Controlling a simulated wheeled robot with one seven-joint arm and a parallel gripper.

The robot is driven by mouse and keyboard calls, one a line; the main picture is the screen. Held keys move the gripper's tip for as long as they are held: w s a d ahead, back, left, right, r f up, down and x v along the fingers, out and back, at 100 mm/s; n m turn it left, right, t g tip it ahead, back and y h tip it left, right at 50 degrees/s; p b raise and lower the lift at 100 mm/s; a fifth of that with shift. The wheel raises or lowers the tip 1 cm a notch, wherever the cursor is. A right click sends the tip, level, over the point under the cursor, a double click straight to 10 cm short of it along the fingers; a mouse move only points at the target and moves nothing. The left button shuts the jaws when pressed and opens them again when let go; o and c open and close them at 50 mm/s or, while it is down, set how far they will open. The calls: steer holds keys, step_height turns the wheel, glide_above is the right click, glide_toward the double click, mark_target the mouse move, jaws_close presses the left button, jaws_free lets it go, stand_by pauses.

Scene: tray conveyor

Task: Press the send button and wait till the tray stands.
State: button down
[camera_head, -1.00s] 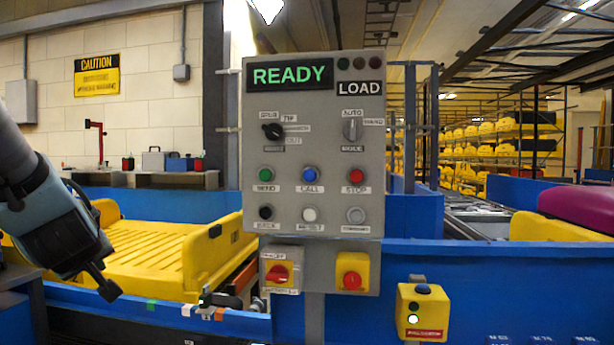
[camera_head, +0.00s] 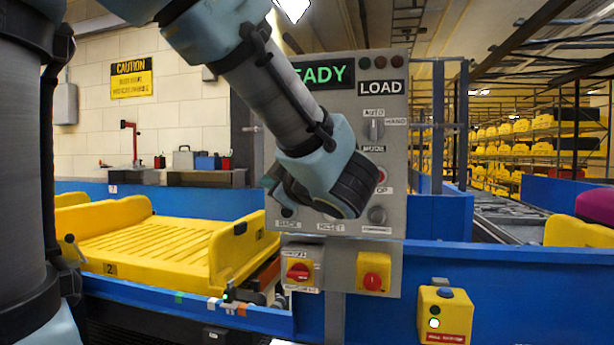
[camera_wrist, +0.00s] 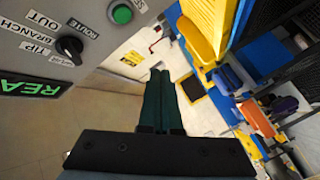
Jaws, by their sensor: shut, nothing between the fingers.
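The green send button (camera_wrist: 122,14) shows at the top of the wrist view, on the grey control panel (camera_wrist: 100,45). In the head view my arm hides that button, and the panel (camera_head: 395,225) stands behind my wrist. My gripper (camera_wrist: 160,72) is shut and empty, with its dark fingers side by side. Its tips are apart from the button, below and right of it in the wrist view. In the head view my fingers are hidden. A yellow tray (camera_head: 150,243) marked 2 lies at the left behind the blue conveyor wall (camera_head: 370,320).
A mode knob (camera_head: 374,129), a red-knobbed switch (camera_head: 298,271), a yellow box with a red button (camera_head: 374,276) and another yellow box (camera_head: 445,313) sit close by.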

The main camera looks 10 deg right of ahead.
stand_by(0.3)
steer(key=w+d, duration=0.4)
steer(key=w, duration=0.3)
steer(key=shift+w, duration=0.4)
steer(key=shift+w+d, duration=0.1)
steer(key=shift+d, duration=0.05)
stand_by(1.8)
steer(key=shift+w+d, duration=0.15)
steer(key=shift+w, duration=0.1)
steer(key=shift+w+d, duration=0.25)
steer(key=shift+w, duration=0.2)
stand_by(0.8)
steer(key=shift+s, duration=0.1)
steer(key=shift+s+a, duration=0.45)
steer(key=shift+s, duration=0.3)
